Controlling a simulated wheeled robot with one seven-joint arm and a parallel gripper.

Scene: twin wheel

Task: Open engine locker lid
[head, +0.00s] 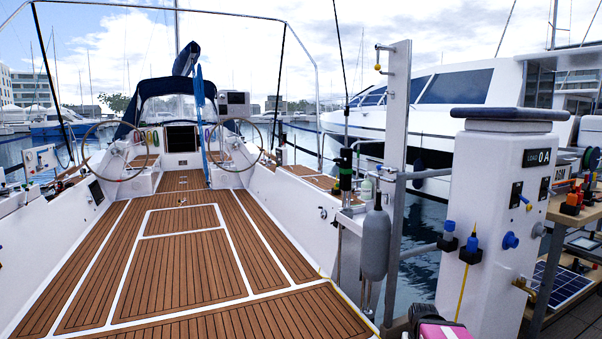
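The teak cockpit sole (90,270) of a sailboat fills the left and centre. White seams outline a smaller panel (181,221) and a larger panel (180,265) nearer to me. Both lie flush and look shut. A small fitting (183,204) shows near the far edge of the smaller panel. I cannot tell for certain which panel is the engine locker lid.
Two steering wheels (236,147) stand at the far end. A grey fender (375,244) hangs by the right rail. A white power pedestal (480,200) stands right, with a cluttered bench (578,212) beyond. A pink and black object (446,331) shows at the bottom edge. The sole is clear.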

